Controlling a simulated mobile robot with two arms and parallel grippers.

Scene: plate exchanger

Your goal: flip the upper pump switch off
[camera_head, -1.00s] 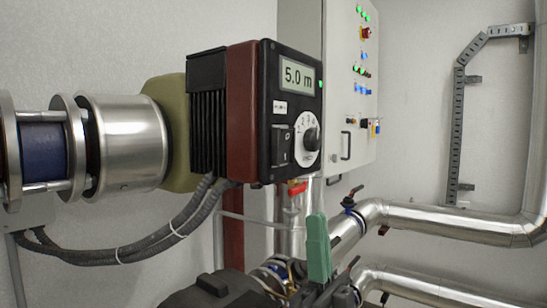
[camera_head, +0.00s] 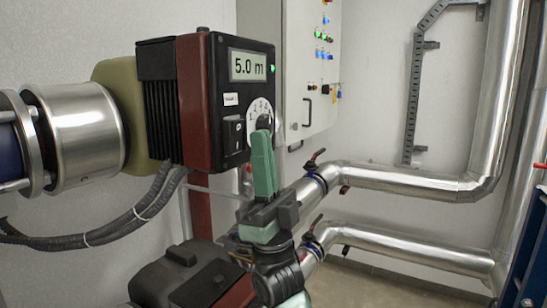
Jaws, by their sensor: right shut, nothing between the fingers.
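The upper pump (camera_head: 193,105) is a box with black fins, a dark red middle and a black front panel. Its display (camera_head: 248,66) reads 5.0 m, and a small green lamp (camera_head: 272,69) glows beside it. The black rocker switch (camera_head: 233,133) sits low on the panel, left of the white dial (camera_head: 259,115). I cannot tell for certain which side of the rocker is pressed. My right gripper (camera_head: 263,132) has green fingers, shut and empty, pointing up. It is right of the switch and overlaps the dial's lower part; contact is not clear. My left gripper is not in view.
Grey cables (camera_head: 140,213) hang below the pump. A dark block (camera_head: 185,275) with reddish parts fills the bottom left. Silver pipes (camera_head: 400,182) with valves run at the right. A control cabinet (camera_head: 308,90) stands behind. Open space lies right of the pump.

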